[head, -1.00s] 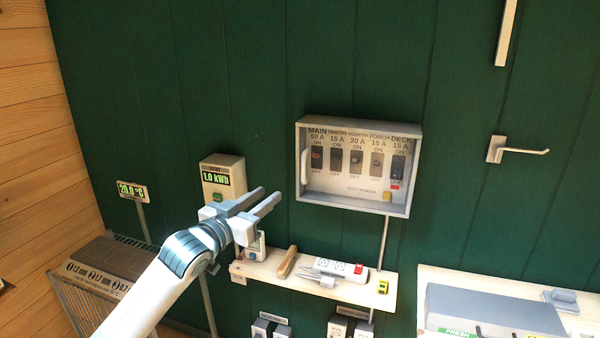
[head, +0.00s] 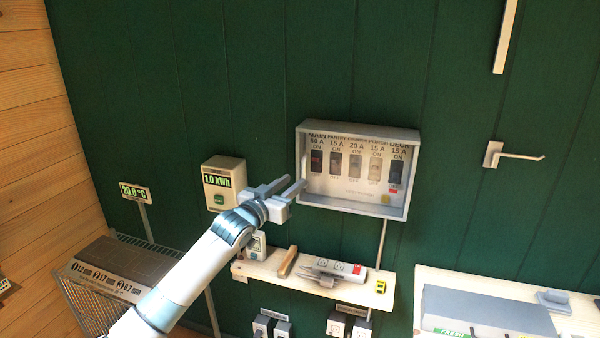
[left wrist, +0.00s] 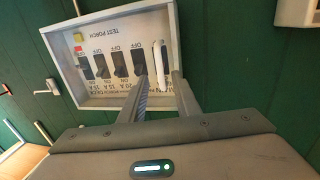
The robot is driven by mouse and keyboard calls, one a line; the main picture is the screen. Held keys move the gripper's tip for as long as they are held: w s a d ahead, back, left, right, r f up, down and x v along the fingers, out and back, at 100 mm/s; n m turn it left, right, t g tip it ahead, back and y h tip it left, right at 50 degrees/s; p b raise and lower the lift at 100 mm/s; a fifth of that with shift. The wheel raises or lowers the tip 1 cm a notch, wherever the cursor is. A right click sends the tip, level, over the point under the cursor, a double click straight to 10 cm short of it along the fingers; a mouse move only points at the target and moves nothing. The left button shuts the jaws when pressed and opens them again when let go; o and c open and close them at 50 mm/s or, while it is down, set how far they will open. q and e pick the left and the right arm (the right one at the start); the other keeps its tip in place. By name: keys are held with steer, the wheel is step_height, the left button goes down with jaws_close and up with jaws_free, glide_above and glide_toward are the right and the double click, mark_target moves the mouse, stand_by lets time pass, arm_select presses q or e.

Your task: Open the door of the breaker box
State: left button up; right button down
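The breaker box (head: 400,212) hangs on the green wall, a grey frame around a row of several dark switches. Its see-through front looks shut. A white upright handle (left wrist: 157,52) is on the door, at its left side in the head view. My left gripper (head: 295,182) is open, with its fingertips by the lower left corner of the box. In the left wrist view the handle appears between the two finger tips (left wrist: 159,80); I cannot tell whether they touch it. The handle is partly hidden by the fingers in the head view. My right gripper is not in view.
A meter box (head: 223,176) reading 1.0 kWh is on the wall left of my gripper. A wall hook (head: 515,154) is to the right. The wall above the box is clear.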

arm_select(q)
steer(key=shift+p+x, duration=0.75)
steer(key=shift+x, duration=1.95)
jaws_close()
